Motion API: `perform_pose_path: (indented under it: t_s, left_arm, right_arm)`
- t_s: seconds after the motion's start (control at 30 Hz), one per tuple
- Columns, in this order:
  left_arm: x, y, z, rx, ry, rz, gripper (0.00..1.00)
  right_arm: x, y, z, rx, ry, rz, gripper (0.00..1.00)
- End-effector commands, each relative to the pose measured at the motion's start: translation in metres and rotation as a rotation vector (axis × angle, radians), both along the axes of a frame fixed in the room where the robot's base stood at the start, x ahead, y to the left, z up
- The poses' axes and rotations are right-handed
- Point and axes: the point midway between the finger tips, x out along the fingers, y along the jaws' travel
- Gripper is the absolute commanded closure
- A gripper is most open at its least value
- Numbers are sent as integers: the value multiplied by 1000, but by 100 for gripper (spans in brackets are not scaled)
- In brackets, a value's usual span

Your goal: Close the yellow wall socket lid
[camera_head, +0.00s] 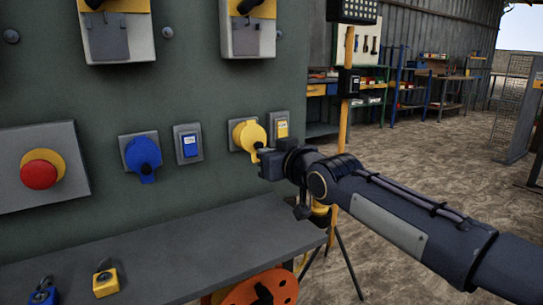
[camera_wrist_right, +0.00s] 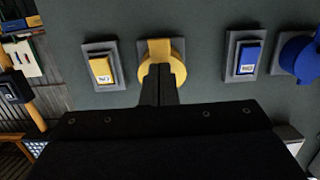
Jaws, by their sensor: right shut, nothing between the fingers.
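The yellow wall socket (camera_head: 238,127) is mounted on a grey plate on the green panel. Its round yellow lid (camera_head: 251,134) lies over the front of the socket. I cannot tell whether the lid is fully flush. My right gripper (camera_head: 259,157) is shut and empty at the lid's lower edge. In the right wrist view, the shut fingertips (camera_wrist_right: 159,70) overlap the yellow lid (camera_wrist_right: 177,68) and hide part of it. Whether they touch it is unclear. My left gripper is out of view.
A blue socket (camera_head: 142,154), a blue switch (camera_head: 190,145) and a yellow switch (camera_head: 282,128) flank the yellow socket. A red emergency button (camera_head: 39,174) is at the left. A grey shelf (camera_head: 190,247) juts out below, with padlocks (camera_head: 106,281) on it.

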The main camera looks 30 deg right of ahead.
Motion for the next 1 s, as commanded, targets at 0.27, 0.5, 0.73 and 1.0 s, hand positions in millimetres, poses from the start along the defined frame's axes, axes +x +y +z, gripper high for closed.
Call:
perform_pose_path:
  t_s: [0.27, 0.5, 0.73, 1.0]
  left_arm:
    - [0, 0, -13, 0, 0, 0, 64]
    - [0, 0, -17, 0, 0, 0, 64]
    - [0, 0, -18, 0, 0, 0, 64]
    - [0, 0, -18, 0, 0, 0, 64]
  right_arm:
    - [13, 1, -17, 0, 1, 0, 100]
    - [19, 2, -22, 0, 0, 0, 100]
    - [22, 2, -23, 0, 1, 0, 100]
    - [22, 2, -23, 0, 1, 0, 100]
